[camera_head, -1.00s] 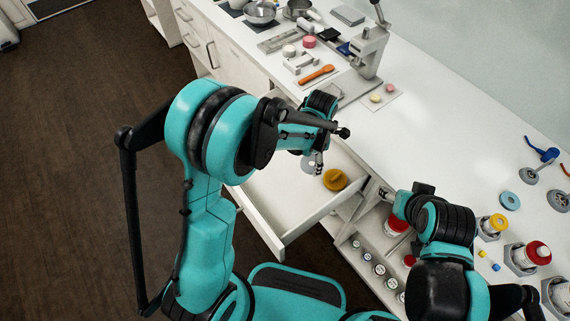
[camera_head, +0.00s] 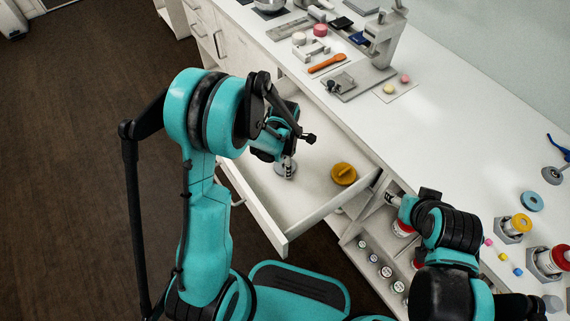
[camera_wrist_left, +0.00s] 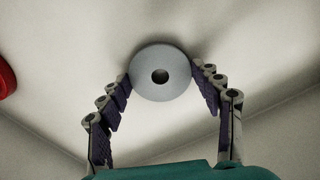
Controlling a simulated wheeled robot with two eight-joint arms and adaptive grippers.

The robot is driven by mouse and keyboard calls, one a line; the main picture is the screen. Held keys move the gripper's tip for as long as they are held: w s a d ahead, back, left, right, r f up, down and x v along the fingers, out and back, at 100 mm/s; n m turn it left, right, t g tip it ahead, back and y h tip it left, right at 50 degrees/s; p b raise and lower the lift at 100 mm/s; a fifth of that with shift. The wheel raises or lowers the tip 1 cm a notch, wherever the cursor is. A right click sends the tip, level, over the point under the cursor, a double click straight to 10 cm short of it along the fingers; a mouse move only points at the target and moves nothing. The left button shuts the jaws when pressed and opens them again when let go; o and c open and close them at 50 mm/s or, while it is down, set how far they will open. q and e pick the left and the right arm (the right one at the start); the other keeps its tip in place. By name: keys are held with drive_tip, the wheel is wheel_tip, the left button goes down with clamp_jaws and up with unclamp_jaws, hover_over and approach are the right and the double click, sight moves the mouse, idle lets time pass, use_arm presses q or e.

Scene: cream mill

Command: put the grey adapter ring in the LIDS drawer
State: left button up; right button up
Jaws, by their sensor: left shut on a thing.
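The open drawer (camera_head: 322,212) juts out from the white counter; no label is readable. My left gripper (camera_head: 287,165) is over its inside, pointing down. It is shut on the grey adapter ring (camera_wrist_left: 160,88), a round disc with a dark centre hole, held between the fingertips in the left wrist view (camera_wrist_left: 160,75). In the head view the ring (camera_head: 284,171) shows low inside the drawer; I cannot tell whether it touches the floor. My right gripper (camera_head: 391,198) is by the counter front, its fingers too small to judge.
An orange-yellow lid (camera_head: 343,173) lies in the drawer, right of the ring. A red round thing (camera_wrist_left: 5,78) shows at the left wrist view's edge. An orange spatula (camera_head: 327,63) and a press stand (camera_head: 382,42) are on the counter. Jars stand on shelves right of the drawer.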

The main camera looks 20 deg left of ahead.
use_arm(q)
drive_tip(key=shift+r, duration=0.1)
drive_tip(key=shift+f, duration=0.25)
drive_tip(key=o, duration=1)
drive_tip(key=shift+c, duration=0.2)
drive_tip(key=shift+r, duration=0.1)
